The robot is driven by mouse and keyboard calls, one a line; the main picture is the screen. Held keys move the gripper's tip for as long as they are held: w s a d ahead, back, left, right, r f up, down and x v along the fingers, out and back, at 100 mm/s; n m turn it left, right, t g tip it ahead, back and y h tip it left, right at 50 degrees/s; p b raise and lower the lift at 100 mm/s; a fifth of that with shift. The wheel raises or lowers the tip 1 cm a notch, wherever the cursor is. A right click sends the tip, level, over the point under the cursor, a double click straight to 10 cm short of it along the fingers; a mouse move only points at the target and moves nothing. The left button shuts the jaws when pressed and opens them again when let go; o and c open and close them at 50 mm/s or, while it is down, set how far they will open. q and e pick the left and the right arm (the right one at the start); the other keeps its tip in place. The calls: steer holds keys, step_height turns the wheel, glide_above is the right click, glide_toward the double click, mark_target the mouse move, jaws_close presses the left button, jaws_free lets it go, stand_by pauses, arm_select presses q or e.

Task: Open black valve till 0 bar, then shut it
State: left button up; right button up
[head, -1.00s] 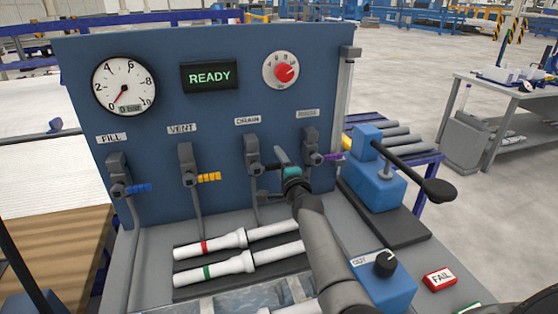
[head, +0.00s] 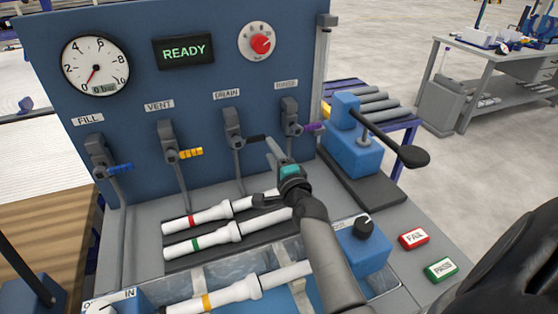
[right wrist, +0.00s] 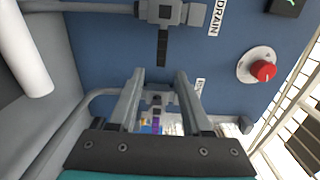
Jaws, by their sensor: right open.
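The black valve handle (head: 256,139) sticks out to the right from the DRAIN valve body (head: 234,126) on the blue panel. The handle also shows in the right wrist view (right wrist: 162,48), just beyond the fingertips and in line with the gap between them. My right gripper (head: 268,175) is open and empty, below and in front of the handle, apart from it. Its two fingers show in the right wrist view (right wrist: 160,75). The round pressure gauge (head: 96,66) has its needle near 0, and its small display reads 0 bar. My left gripper is not in view.
Blue FILL (head: 120,168), yellow VENT (head: 190,153) and purple RINSE (head: 314,127) handles flank the black one. White pipes (head: 210,240) lie below the panel. A blue lever press (head: 352,145) stands right. The display (head: 183,51) reads READY.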

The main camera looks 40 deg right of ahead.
steer(key=shift+v, duration=2.45)
